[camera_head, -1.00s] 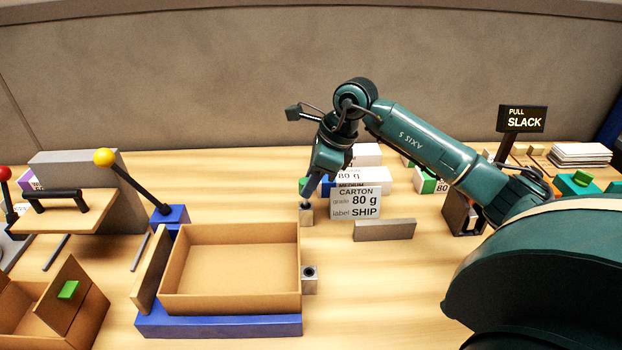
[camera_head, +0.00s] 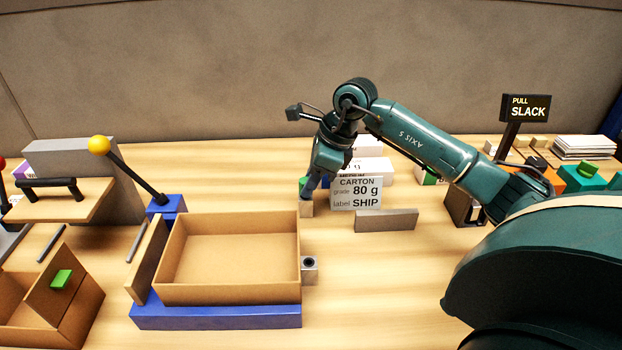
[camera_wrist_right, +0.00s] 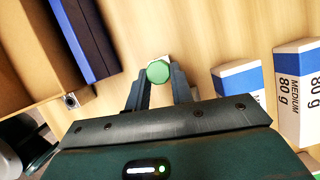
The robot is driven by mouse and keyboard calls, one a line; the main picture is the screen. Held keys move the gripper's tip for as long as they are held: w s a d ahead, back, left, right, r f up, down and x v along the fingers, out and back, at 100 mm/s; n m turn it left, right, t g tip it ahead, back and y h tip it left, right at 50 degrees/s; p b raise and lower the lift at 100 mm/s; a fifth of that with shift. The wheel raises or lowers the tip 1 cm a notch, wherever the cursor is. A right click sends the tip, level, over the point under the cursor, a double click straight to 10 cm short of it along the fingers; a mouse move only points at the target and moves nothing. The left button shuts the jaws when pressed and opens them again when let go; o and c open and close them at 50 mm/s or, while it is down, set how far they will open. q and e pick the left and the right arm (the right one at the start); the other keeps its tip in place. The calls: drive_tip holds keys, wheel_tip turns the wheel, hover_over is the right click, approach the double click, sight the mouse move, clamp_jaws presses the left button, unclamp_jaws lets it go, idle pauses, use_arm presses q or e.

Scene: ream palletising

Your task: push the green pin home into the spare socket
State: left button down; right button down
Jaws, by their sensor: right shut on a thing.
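My right gripper (camera_head: 308,195) points down over a small pale socket block (camera_head: 306,210) beyond the right back corner of the open carton. In the right wrist view, its fingers (camera_wrist_right: 158,90) are closed around the green pin (camera_wrist_right: 158,72), whose round green head faces the camera. A pale block (camera_wrist_right: 163,59) shows just past the pin. How deep the pin sits is hidden. A second socket block (camera_head: 309,265) with an empty dark hole stands at the carton's right side, also in the wrist view (camera_wrist_right: 71,100). No left gripper shows.
The open carton (camera_head: 230,293) stands on a blue base (camera_head: 215,318). A yellow-knobbed lever (camera_head: 135,172) is behind it to the left. The carton sign (camera_head: 356,193) and a grey bar (camera_head: 385,220) stand close right of the gripper. The table front right of the carton is clear.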

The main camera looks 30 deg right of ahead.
use_arm(q)
drive_tip(key=shift+s+f, duration=0.5)
drive_tip(key=shift+f, duration=0.4)
use_arm(e)
drive_tip(key=shift+f, duration=0.4)
drive_tip(key=c, duration=1.1)
unclamp_jaws()
drive_tip(key=shift+c, duration=0.2)
drive_tip(key=shift+s+d+r, duration=0.1)
drive_tip(key=shift+d+r, duration=0.15)
drive_tip(key=shift+r, duration=0.35)
use_arm(q)
drive_tip(key=r, duration=0.2)
drive_tip(key=w+d+r, duration=0.1)
drive_tip(key=shift+d+r+h+b, duration=0.1)
drive_tip(key=shift+r+h+b, duration=0.15)
drive_tip(key=shift+h+b, duration=0.15)
use_arm(e)
drive_tip(key=v, duration=1.2)
drive_tip(key=shift+s, duration=0.1)
